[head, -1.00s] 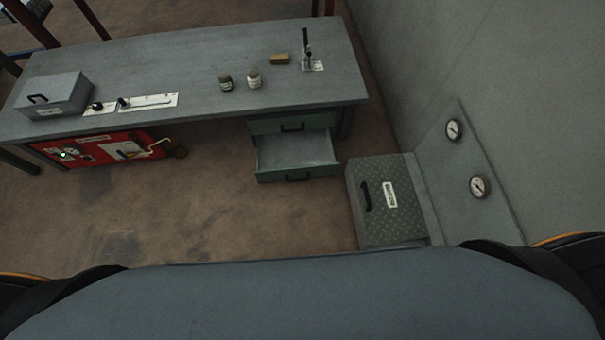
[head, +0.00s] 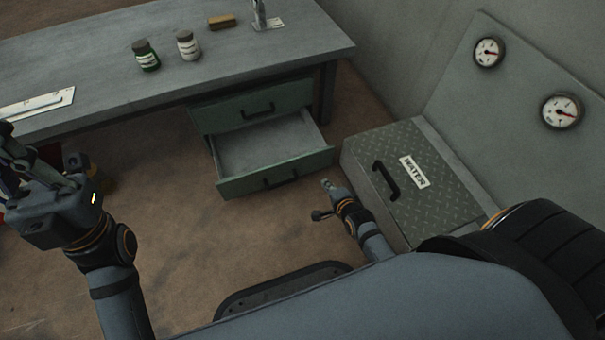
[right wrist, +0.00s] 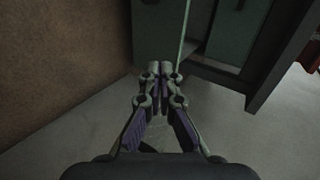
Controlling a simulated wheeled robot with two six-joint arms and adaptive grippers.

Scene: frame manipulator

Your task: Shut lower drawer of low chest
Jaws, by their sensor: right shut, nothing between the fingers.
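The low chest (head: 290,92) is green and stands under the right end of the workbench. Its lower drawer (head: 240,186) is pulled out and looks empty, with a dark handle on its front. The upper drawer (head: 225,116) is shut. My right gripper (head: 326,186) is shut and empty, just in front and to the right of the lower drawer's front in the head view. In the right wrist view its closed fingertips (right wrist: 159,68) point at a green panel of the chest; contact cannot be told. My left gripper (head: 35,165) is at the left edge, away from the chest; its fingers are unclear.
A grey box marked WATER (head: 435,190) stands right of the drawer, close to my right arm. A slanted panel with two gauges rises behind it. The workbench (head: 100,65) carries a green jar (head: 146,57) and a white jar (head: 187,46). Floor before the drawer is clear.

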